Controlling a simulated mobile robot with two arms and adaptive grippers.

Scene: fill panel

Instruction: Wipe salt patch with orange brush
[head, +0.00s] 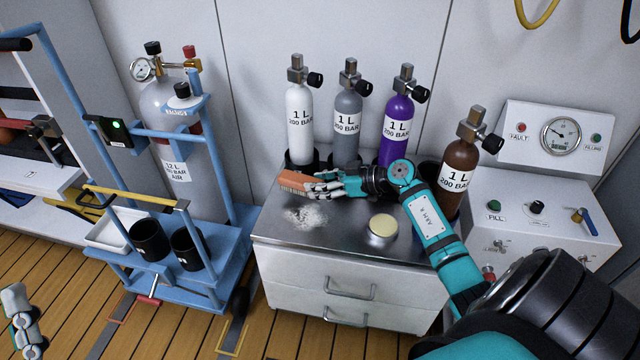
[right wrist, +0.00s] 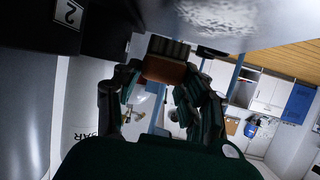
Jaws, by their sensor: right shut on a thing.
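The orange brush (head: 294,181) is held in my right gripper (head: 319,187) at the back left of the steel cabinet top. The gripper is shut on it. The brush lies behind the white salt patch (head: 306,217), with a strip of bare metal visible between them. I cannot tell whether its bristles touch the surface. In the right wrist view, the brush (right wrist: 165,66) sits between the fingers, and the salt patch (right wrist: 222,13) shows near the top edge. My left gripper (head: 22,318) is at the lower left, away from the cabinet; its jaws are unclear.
A round tin (head: 382,230) stands right of the salt on the cabinet top (head: 340,246). White (head: 299,115), grey (head: 347,118), purple (head: 398,120) and brown (head: 460,165) cylinders stand behind and right. A blue trolley (head: 200,262) is at left.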

